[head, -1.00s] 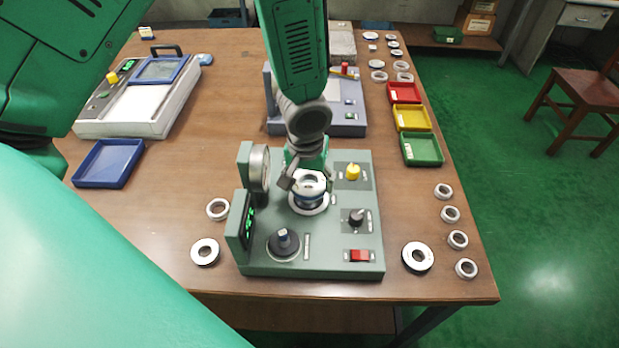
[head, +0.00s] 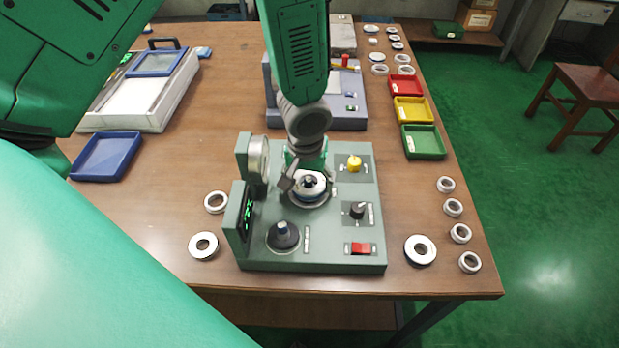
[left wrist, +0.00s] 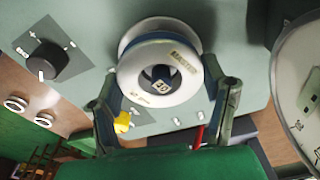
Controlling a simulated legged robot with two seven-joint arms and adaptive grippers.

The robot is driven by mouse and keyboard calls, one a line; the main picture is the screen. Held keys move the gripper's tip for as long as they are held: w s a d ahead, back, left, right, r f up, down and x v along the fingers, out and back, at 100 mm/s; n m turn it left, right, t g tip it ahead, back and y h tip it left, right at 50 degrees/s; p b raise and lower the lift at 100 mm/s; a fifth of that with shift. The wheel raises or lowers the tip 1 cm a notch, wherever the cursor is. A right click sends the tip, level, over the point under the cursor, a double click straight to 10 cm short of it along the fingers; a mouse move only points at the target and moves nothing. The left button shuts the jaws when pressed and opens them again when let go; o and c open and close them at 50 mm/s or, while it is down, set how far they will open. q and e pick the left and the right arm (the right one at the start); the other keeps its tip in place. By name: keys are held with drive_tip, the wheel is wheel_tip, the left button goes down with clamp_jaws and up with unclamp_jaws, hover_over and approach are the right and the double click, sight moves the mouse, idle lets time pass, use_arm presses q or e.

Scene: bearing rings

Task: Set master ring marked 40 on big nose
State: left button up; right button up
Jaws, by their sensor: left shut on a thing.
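The master ring (head: 321,188) is white on top with a blue band round its side. It sits low around the big nose (head: 309,181) of the green-grey gauge unit (head: 330,252), whose dark tip shows through the bore. My left gripper (head: 306,172) is shut on the ring, with one finger on each side in the left wrist view (left wrist: 158,75). I cannot tell whether the ring touches the flange below. My right gripper is out of view.
A smaller nose (head: 283,236) stands front left on the unit, near a dial gauge (head: 258,160). Loose rings lie left (head: 203,246) and right (head: 421,250) of the unit. Red, yellow and green trays (head: 424,142) line the right edge.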

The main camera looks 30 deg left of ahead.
use_arm(q)
drive_tip(key=shift+f+b, duration=0.3)
drive_tip(key=shift+f, duration=0.2)
drive_tip(key=o, duration=1.8)
drive_tip(key=shift+r, duration=0.1)
drive_tip(key=shift+r, duration=0.35)
drive_tip(key=r, duration=0.3)
drive_tip(key=s+r, duration=0.1)
drive_tip(key=r, duration=0.7)
drive_tip(key=shift+s+d, duration=0.15)
drive_tip(key=shift+d, duration=0.1)
drive_tip(key=shift+s+f, duration=0.1)
